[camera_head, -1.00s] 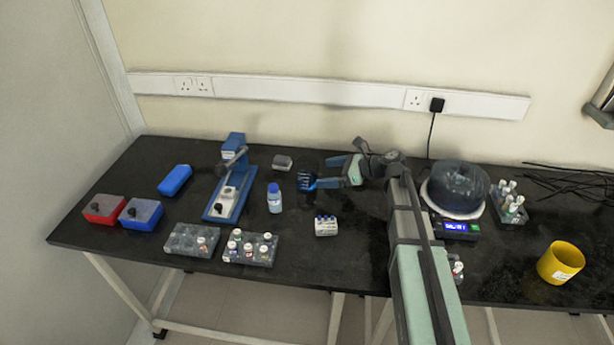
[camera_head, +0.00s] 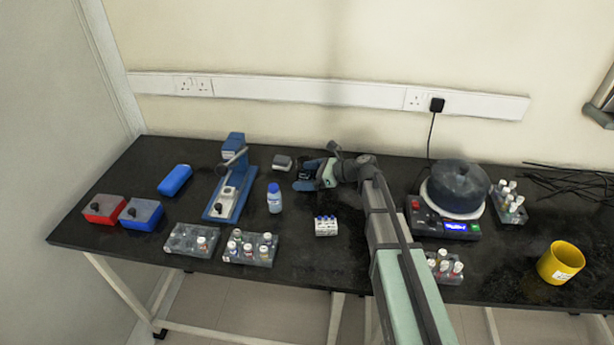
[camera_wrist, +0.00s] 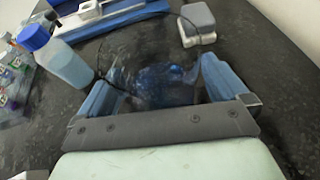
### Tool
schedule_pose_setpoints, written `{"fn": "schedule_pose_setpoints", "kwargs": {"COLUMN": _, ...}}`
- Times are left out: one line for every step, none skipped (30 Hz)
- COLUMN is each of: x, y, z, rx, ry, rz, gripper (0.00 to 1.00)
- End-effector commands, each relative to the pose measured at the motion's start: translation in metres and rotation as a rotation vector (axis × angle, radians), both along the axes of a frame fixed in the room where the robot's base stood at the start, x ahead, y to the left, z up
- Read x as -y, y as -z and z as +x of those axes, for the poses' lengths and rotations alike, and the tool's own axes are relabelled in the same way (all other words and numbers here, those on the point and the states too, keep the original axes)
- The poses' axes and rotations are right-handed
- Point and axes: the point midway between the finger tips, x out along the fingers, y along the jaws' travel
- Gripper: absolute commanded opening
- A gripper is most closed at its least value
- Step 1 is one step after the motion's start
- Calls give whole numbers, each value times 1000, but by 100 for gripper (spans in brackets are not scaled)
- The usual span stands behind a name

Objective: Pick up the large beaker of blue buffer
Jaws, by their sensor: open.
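The large beaker of blue buffer (camera_head: 304,169) stands on the black bench, left of the arm and mostly hidden by my gripper (camera_head: 306,175) in the head view. In the wrist view the clear beaker (camera_wrist: 155,75) shows with blue liquid low inside it. My gripper (camera_wrist: 162,88) is open, with one blue finger on each side of the beaker. I cannot tell whether either finger touches the glass.
A blue-capped bottle (camera_head: 274,198) stands left of the gripper, and a small grey box (camera_head: 282,162) is close behind it. A hotplate (camera_head: 445,223) with a dark pot and a yellow cup (camera_head: 561,262) are to the right.

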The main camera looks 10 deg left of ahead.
Motion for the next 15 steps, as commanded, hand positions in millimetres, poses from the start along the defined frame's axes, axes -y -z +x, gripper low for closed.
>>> {"fn": "schedule_pose_setpoints", "kwargs": {"x": 0, "y": 0, "z": 0, "rx": 0, "ry": 0, "rz": 0, "gripper": 100}}
{"fn": "schedule_pose_setpoints", "kwargs": {"x": 0, "y": 0, "z": 0, "rx": 0, "ry": 0, "rz": 0, "gripper": 100}}
{"fn": "schedule_pose_setpoints", "kwargs": {"x": 0, "y": 0, "z": 0, "rx": 0, "ry": 0, "rz": 0, "gripper": 100}}
{"fn": "schedule_pose_setpoints", "kwargs": {"x": 0, "y": 0, "z": 0, "rx": 0, "ry": 0, "rz": 0, "gripper": 98}}
{"fn": "schedule_pose_setpoints", "kwargs": {"x": 0, "y": 0, "z": 0, "rx": 0, "ry": 0, "rz": 0, "gripper": 95}}
{"fn": "schedule_pose_setpoints", "kwargs": {"x": 0, "y": 0, "z": 0, "rx": 0, "ry": 0, "rz": 0, "gripper": 91}}
{"fn": "schedule_pose_setpoints", "kwargs": {"x": 0, "y": 0, "z": 0, "rx": 0, "ry": 0, "rz": 0, "gripper": 88}}
{"fn": "schedule_pose_setpoints", "kwargs": {"x": 0, "y": 0, "z": 0, "rx": 0, "ry": 0, "rz": 0, "gripper": 86}}
{"fn": "schedule_pose_setpoints", "kwargs": {"x": 0, "y": 0, "z": 0, "rx": 0, "ry": 0, "rz": 0, "gripper": 82}}
{"fn": "schedule_pose_setpoints", "kwargs": {"x": 0, "y": 0, "z": 0, "rx": 0, "ry": 0, "rz": 0, "gripper": 79}}
{"fn": "schedule_pose_setpoints", "kwargs": {"x": 0, "y": 0, "z": 0, "rx": 0, "ry": 0, "rz": 0, "gripper": 76}}
{"fn": "schedule_pose_setpoints", "kwargs": {"x": 0, "y": 0, "z": 0, "rx": 0, "ry": 0, "rz": 0, "gripper": 72}}
{"fn": "schedule_pose_setpoints", "kwargs": {"x": 0, "y": 0, "z": 0, "rx": 0, "ry": 0, "rz": 0, "gripper": 69}}
{"fn": "schedule_pose_setpoints", "kwargs": {"x": 0, "y": 0, "z": 0, "rx": 0, "ry": 0, "rz": 0, "gripper": 66}}
{"fn": "schedule_pose_setpoints", "kwargs": {"x": 0, "y": 0, "z": 0, "rx": 0, "ry": 0, "rz": 0, "gripper": 63}}
